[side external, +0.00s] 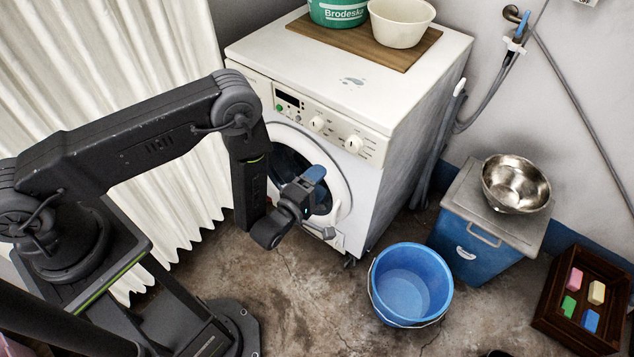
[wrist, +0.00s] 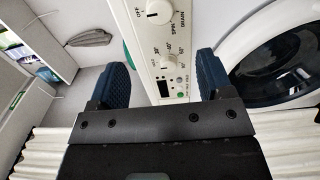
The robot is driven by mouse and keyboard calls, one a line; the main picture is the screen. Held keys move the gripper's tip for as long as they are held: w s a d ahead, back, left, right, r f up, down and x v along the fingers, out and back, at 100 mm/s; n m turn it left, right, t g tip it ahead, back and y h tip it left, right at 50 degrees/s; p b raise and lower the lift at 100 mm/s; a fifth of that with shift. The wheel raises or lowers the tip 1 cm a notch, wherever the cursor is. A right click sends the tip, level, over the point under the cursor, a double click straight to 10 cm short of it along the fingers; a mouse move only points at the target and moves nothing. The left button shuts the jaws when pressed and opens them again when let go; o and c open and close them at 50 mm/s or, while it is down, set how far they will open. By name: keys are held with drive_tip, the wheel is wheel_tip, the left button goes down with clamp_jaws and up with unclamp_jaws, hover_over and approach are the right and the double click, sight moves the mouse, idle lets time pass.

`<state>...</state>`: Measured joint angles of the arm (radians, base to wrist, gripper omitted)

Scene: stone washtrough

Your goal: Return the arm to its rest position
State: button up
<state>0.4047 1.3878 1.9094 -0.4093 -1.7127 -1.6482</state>
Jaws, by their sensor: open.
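My gripper (side external: 316,180) is in front of the washing machine (side external: 405,105), near its round door, with my arm bent down from above. In the wrist view my gripper (wrist: 163,72) has its two blue-padded fingers spread wide. Nothing is held between them. The control panel (wrist: 158,35) of the machine shows beyond the gap, with its dials and small display. The dark round door glass (wrist: 280,60) is to the right. I cannot tell from the side view whether a finger touches the machine.
A blue bucket (side external: 410,284) stands on the floor right of the gripper. A blue cabinet (side external: 478,250) bears a metal bowl (side external: 516,182). A wooden crate (side external: 545,318) holds several soap bars. A white curtain (side external: 110,55) hangs behind my arm. A board with containers tops the machine.

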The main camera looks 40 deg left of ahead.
drive_tip(key=shift+r, duration=0.1)
drive_tip(key=w+r+m+g, duration=0.3)
drive_tip(key=w+r, duration=0.3)
drive_tip(key=r, duration=0.6)
drive_tip(key=s+a+r+m+g+h, duration=0.1)
drive_tip(key=s+a+r+m+g, duration=0.15)
drive_tip(key=r, duration=0.45)
drive_tip(key=s+a+r+m+g, duration=0.1)
drive_tip(key=r+m, duration=0.2)
drive_tip(key=r, duration=0.4)
drive_tip(key=s+a+r+m+g, duration=0.2)
drive_tip(key=s+r+m, duration=0.1)
drive_tip(key=s, duration=0.6)
drive_tip(key=s+a+r+m+g, duration=0.2)
drive_tip(key=s+a+r+m, duration=0.1)
drive_tip(key=s, duration=0.6)
drive_tip(key=s+a+r+m+g+y, duration=0.1)
drive_tip(key=s+a+r+m+g, duration=0.1)
drive_tip(key=s, duration=0.6)
wheel_tip(320, 180, up, 2)
drive_tip(key=shift+s+a+r+m, duration=0.15)
drive_tip(key=shift+s+a+m, duration=0.25)
drive_tip(key=shift+a+m, duration=0.35)
drive_tip(key=shift+d, duration=0.15)
